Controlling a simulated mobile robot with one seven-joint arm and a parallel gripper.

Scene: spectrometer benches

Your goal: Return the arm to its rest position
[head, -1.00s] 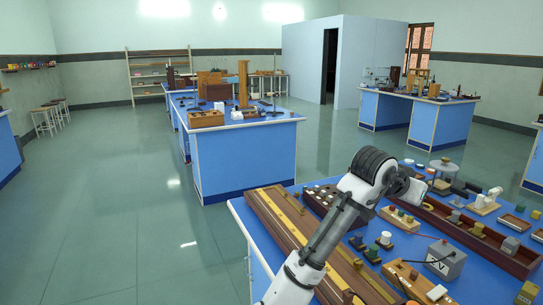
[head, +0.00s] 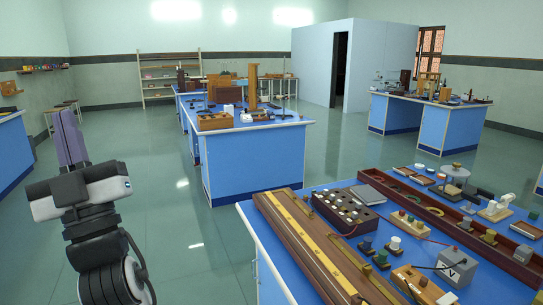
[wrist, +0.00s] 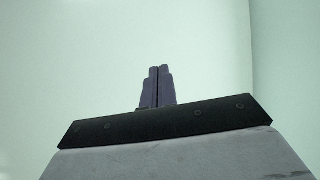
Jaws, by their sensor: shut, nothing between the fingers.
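My gripper (head: 70,138) is raised at the left of the head view, with its purple fingers pointing up. My arm is folded below it at the lower left, over the open floor and clear of the benches. In the wrist view my gripper (wrist: 155,86) has its two fingers together, shut and empty, with only a pale wall behind them.
A blue bench (head: 262,225) at the lower right carries a long wooden rail (head: 310,245), a grey meter box (head: 457,266) and several small parts. Another blue bench (head: 255,165) stands mid-room. Stools (head: 62,112) stand behind my gripper at the left. The green floor (head: 180,240) between is clear.

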